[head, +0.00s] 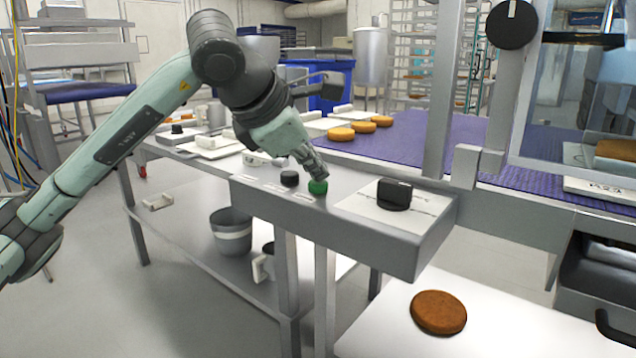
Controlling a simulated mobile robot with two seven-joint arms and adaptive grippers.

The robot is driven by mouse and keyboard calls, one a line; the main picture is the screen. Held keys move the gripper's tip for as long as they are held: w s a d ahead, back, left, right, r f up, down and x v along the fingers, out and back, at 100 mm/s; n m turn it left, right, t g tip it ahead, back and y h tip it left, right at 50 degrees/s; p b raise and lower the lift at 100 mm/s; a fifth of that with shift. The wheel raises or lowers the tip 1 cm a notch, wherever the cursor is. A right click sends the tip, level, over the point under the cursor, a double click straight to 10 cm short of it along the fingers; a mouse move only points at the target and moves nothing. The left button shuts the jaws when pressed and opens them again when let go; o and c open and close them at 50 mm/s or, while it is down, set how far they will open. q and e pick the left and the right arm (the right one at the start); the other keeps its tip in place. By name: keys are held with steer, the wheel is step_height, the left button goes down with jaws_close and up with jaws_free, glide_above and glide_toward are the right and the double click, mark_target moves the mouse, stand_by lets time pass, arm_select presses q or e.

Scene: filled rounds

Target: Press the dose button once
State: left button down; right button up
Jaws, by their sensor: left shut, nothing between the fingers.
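A green round button (318,187) sits on the grey control ledge, and a black round button (289,179) is just left of it. I cannot read the labels, so I cannot tell by text which is the dose button. My left gripper (318,173) is shut and empty, pointing down with its fingertips right at the top of the green button. I cannot tell whether they touch it or whether it is pushed in. My right gripper is not in view.
A black knob (394,194) stands on a white plate right of the buttons. A purple belt (450,140) with several brown rounds runs behind. One brown round (438,312) lies on the white surface (500,335) at front right. A grey post rises behind the ledge.

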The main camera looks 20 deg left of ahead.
mark_target(315, 184)
arm_select(q)
steer(key=shift+f+b, duration=0.35)
steer(key=shift+f, duration=0.05)
stand_by(0.5)
steer(key=shift+r+p, duration=0.65)
steer(key=shift+r, duration=0.4)
steer(key=shift+r+p, duration=1.65)
steer(key=shift+r, duration=0.9)
steer(key=shift+f, duration=0.15)
